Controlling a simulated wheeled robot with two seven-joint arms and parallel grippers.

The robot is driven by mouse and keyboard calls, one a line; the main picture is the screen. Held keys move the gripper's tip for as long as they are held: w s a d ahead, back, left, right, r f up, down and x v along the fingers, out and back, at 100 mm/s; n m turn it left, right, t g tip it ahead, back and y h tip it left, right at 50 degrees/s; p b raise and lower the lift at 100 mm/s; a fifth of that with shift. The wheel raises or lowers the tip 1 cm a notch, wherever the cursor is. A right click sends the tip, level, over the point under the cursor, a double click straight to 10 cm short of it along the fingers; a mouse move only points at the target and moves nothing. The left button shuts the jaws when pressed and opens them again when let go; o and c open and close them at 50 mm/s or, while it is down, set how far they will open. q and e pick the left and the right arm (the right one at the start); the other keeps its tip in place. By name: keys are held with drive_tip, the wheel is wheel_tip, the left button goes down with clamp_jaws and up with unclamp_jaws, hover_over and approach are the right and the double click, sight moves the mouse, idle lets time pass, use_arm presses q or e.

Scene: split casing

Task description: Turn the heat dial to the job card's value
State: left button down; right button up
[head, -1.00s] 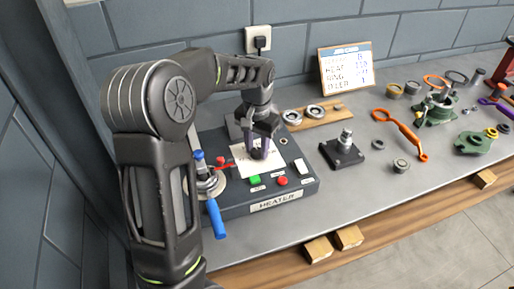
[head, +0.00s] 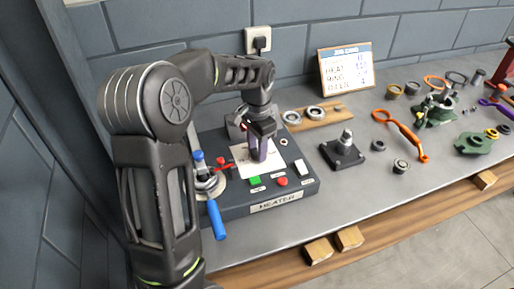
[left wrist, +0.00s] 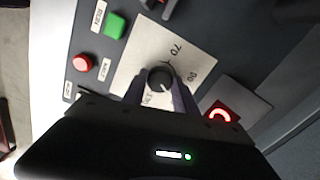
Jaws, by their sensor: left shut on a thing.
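The heater (head: 275,205) is a dark box at the left of the bench, with a white dial plate (head: 270,172) on top. My left gripper (head: 258,158) reaches down over that plate and hides the dial in the head view. In the left wrist view the dial (left wrist: 160,77) is a dark round knob, and my left gripper's fingers (left wrist: 160,92) are shut on it from both sides. The plate there shows numbers such as 70. The job card (head: 346,70) stands at the back by the wall; its heat value is too small to read surely. My right gripper is not in view.
A red ring (left wrist: 221,114) glows beside the plate. A dark post stand (head: 343,150) is to the right.

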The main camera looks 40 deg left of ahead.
use_arm(q)
drive_tip(key=c, duration=1)
unclamp_jaws()
drive_tip(key=shift+o, duration=0.2)
wheel_tip(320, 180, up, 8)
drive_tip(key=shift+f+b, duration=0.1)
drive_tip(key=shift+b, duration=0.3)
